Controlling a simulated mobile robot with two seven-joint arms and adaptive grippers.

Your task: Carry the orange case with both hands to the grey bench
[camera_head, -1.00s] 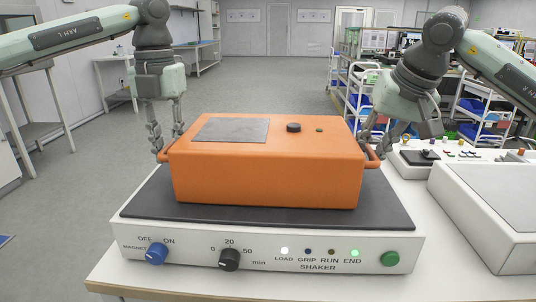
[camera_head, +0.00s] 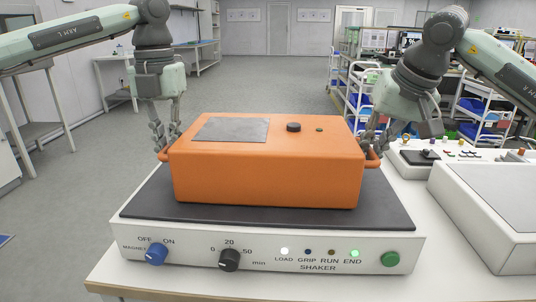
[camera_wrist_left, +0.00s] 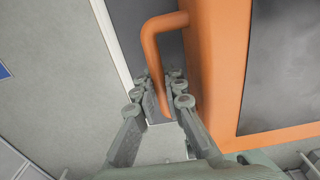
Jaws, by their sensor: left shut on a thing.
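The orange case (camera_head: 265,175) sits level on the dark top plate of the shaker. It has a grey panel, a black knob and a loop handle at each end. My left gripper (camera_head: 167,143) is at the left handle (camera_head: 163,156). In the left wrist view my left gripper (camera_wrist_left: 158,98) has its fingers on both sides of the orange handle (camera_wrist_left: 152,50), shut on it. My right gripper (camera_head: 374,145) is at the right handle (camera_head: 373,160). Its fingertips are partly hidden behind the case and handle, so its grip is unclear. The grey bench cannot be made out for certain.
The shaker (camera_head: 315,245) stands on a white table (camera_head: 115,282), its END light green. A pale device (camera_head: 490,205) and a small control box (camera_head: 430,160) stand to the right. Shelving carts (camera_head: 355,90) are behind. The floor (camera_head: 265,85) beyond is open.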

